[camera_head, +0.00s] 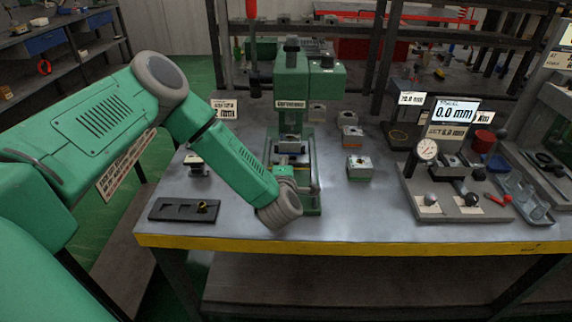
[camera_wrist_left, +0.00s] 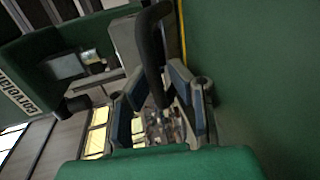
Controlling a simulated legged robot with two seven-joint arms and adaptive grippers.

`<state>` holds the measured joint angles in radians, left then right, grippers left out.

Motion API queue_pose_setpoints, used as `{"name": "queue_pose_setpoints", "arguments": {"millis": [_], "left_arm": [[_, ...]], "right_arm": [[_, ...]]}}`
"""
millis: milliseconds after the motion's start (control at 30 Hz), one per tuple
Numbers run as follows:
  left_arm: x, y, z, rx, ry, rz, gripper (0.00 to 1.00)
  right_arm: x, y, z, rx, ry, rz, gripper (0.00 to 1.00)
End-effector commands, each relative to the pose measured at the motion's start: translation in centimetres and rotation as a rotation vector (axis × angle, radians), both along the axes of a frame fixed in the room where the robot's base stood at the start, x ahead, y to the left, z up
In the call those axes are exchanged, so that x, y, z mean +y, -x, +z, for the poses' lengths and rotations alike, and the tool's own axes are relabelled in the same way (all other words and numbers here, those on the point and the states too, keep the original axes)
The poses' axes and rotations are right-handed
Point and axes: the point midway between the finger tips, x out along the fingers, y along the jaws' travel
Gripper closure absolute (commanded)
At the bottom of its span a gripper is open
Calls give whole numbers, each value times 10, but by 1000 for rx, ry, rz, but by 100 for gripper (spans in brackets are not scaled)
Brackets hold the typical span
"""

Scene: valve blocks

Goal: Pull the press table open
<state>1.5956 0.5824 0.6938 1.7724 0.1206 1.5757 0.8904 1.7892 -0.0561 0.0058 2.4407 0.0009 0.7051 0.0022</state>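The green press (camera_head: 295,110) stands on the grey workbench, with its table (camera_head: 291,160) low between the upright body and my left arm. My left arm comes in from the left, and its wrist covers the press's lower front. In the wrist view my left gripper (camera_wrist_left: 155,72) has its two blue-padded fingers apart. A dark curved bar (camera_wrist_left: 150,45), apparently a handle, runs between or just beyond the fingertips. I see no clear grip on it, and contact cannot be told. The fingers are mostly hidden in the head view. My right gripper is not in view.
A dark slotted plate (camera_head: 184,210) lies left of my wrist. Several small blocks (camera_head: 360,167) stand right of the press.

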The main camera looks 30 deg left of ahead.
Motion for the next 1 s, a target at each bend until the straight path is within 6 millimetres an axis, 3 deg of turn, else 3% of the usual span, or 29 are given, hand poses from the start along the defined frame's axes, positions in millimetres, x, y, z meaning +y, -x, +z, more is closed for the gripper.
{"name": "queue_pose_setpoints", "arguments": {"millis": [333, 367, 400, 433, 767, 833, 1000], "left_arm": [[-9, -4, -1, 10, -13, -3, 81], [-8, -4, -1, 10, -12, -2, 85], [-6, -4, -1, 9, -11, -2, 99], [-5, -3, -2, 8, -9, -3, 100], [6, -1, -4, 8, -4, 7, 100], [5, -1, -4, 8, -7, 8, 81], [1, -2, -3, 9, -9, 4, 81]], "right_arm": [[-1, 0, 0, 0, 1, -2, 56], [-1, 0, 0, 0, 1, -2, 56], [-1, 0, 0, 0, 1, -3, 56], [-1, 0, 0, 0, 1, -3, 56], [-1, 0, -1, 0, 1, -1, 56], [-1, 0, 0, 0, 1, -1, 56], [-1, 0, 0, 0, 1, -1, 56]]}}
